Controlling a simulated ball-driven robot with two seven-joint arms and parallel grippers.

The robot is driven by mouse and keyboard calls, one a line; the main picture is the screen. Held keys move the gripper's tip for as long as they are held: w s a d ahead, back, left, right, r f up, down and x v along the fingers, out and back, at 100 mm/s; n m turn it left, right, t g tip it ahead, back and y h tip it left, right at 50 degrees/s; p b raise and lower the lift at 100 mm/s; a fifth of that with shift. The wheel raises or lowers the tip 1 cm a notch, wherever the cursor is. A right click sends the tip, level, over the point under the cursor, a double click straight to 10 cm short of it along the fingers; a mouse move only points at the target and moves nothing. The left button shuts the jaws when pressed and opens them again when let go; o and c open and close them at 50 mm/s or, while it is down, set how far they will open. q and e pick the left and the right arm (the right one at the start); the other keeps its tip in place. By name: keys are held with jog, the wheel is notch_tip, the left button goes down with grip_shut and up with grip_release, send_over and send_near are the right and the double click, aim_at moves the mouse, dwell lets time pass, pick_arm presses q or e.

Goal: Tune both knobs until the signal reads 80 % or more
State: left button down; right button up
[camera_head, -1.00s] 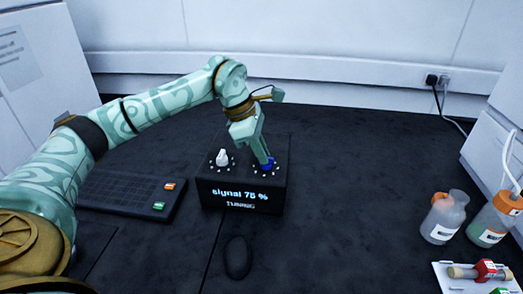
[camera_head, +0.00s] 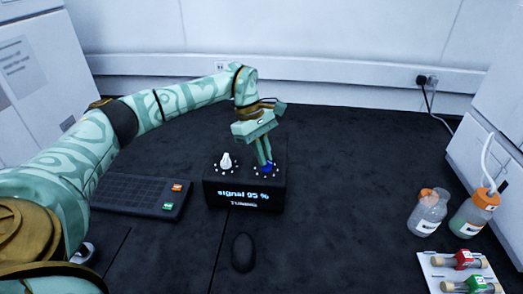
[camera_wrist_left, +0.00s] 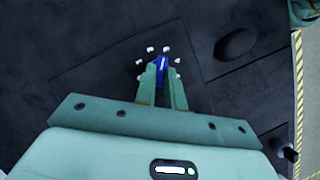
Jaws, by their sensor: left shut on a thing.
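The black tuning box (camera_head: 243,204) stands on the dark bench, and its front display reads "signal 95 %". A white knob (camera_head: 226,160) is on the left of its top, with a ring of white dots around it. A blue knob (camera_head: 267,168) is on the right of its top. My left gripper (camera_head: 265,163) comes down from above and is shut on the blue knob. The left wrist view shows the blue knob (camera_wrist_left: 162,68) between the two fingertips (camera_wrist_left: 161,75), with white dots around it. My right gripper is not in view.
A black keyboard (camera_head: 125,193) with an orange and a green key lies left of the box. A dark mouse (camera_head: 243,252) lies in front of it. Bottles (camera_head: 428,212) and a white tray (camera_head: 436,286) stand at the right. The bench between is clear.

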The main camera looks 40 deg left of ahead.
pick_arm(q)
jog(key=shift+w+m+g, duration=0.1)
jog(key=shift+m+g, duration=0.2)
jog(key=shift+m, duration=0.5)
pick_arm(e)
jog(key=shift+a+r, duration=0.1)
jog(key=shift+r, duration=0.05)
pick_arm(q)
jog(key=c, duration=1.5)
grip_release()
jog(key=shift+r, duration=0.1)
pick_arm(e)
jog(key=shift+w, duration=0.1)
